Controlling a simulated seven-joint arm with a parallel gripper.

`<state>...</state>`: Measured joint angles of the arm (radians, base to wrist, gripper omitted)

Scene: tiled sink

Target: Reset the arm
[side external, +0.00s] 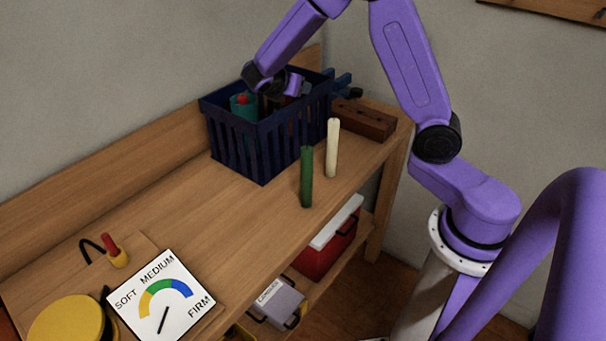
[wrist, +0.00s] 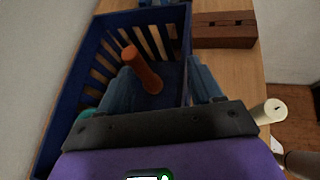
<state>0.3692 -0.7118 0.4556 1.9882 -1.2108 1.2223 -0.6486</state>
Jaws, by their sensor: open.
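My gripper (side external: 289,88) is over and partly inside the dark blue slatted basket (side external: 265,153) on the wooden bench; the basket wall hides its fingertips in the side external view. In the wrist view, my gripper (wrist: 163,82) has its two blue fingers apart. An orange cylinder (wrist: 142,70) stands tilted in the basket (wrist: 62,95), showing in the gap between the fingers; I cannot tell whether either finger touches it. A teal item (side external: 238,108) with a red top is in the basket's left part.
A green cylinder (side external: 306,178) and a cream cylinder (side external: 332,148) stand in front of the basket. A brown block with holes (side external: 364,120) lies right of it. A dial board (side external: 162,298) and yellow disc (side external: 66,321) are front left. The bench's middle is clear.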

